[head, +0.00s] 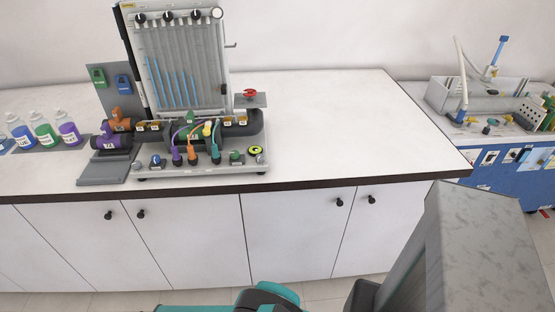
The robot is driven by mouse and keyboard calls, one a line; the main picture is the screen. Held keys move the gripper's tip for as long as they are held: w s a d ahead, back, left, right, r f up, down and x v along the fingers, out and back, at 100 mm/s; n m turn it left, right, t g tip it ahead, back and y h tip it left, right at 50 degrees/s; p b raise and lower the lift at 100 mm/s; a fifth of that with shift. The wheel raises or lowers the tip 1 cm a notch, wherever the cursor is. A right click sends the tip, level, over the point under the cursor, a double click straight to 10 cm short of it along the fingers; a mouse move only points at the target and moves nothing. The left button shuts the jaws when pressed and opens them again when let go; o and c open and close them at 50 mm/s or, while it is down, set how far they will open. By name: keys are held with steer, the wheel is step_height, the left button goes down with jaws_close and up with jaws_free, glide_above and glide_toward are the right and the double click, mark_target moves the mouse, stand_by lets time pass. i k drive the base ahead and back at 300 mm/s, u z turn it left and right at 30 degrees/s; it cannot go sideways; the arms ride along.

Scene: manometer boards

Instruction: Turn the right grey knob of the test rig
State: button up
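The test rig with its manometer board (185,70) stands upright on the left part of the white counter. Several tubes with blue columns run down the board. Dark round knobs (168,17) line its top edge, with a pale round part (217,13) at the right end. The grey base plate (205,166) carries small fittings, including a green one (237,156) and a yellow ring (255,150) at the right. Which of these is the right grey knob is too small to tell.
A red handwheel (250,94) sits on a bracket right of the board. Coloured bottles (43,130) stand to the left. The white counter (345,125) right of the rig is clear. A blue bench (510,170) with other equipment stands at far right.

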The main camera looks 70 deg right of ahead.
mark_target(260, 158)
steer(key=z, duration=0.25)
steer(key=k, duration=2.1)
steer(key=u, duration=0.45)
steer(key=i, duration=1)
steer(key=u, duration=0.05)
